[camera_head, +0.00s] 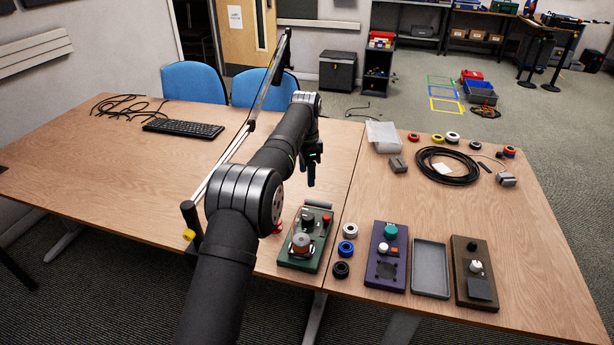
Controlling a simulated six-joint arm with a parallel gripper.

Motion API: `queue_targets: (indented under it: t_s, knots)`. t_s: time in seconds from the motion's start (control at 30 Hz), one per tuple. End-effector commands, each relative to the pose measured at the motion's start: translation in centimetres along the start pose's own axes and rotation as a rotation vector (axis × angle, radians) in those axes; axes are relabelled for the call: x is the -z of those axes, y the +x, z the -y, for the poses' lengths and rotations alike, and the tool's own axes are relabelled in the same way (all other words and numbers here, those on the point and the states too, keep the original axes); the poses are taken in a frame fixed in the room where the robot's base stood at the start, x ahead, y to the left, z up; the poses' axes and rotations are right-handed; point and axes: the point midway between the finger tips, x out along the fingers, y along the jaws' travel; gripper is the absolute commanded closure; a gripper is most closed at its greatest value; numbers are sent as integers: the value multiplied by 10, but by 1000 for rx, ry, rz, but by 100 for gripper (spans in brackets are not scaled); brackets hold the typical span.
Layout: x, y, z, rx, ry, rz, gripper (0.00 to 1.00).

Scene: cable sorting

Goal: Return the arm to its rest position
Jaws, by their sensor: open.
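My arm reaches from the bottom of the picture up over the wooden table. My gripper (311,176) hangs pointing down above the table, left of the seam between the two table halves. Its fingers are small and dark in this view. I see nothing held between them. A green device box (302,252) with a coppery spool and a red part lies nearer, below the gripper in the picture, apart from it.
A purple box (386,275), a grey tray (431,269) and a brown box (475,287) lie at the front right. Tape rolls (348,248) sit beside them. A black cable coil (448,165) lies farther back. A keyboard (183,128) is left. The right table's middle is clear.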

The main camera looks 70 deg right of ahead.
Motion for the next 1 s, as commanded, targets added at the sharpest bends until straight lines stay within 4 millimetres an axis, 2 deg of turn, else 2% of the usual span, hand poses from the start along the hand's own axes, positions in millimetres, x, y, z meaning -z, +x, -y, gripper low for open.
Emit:
queue_targets:
  t_s: [0.23, 0.37, 0.47, 1.0]
  knots:
    - [0, 2, 0, 0, 0, 0, 39]
    - [0, 11, 0, -1, 0, 1, 39]
    - [0, 27, 0, -3, 0, 2, 39]
    - [0, 134, -1, -3, 0, 2, 39]
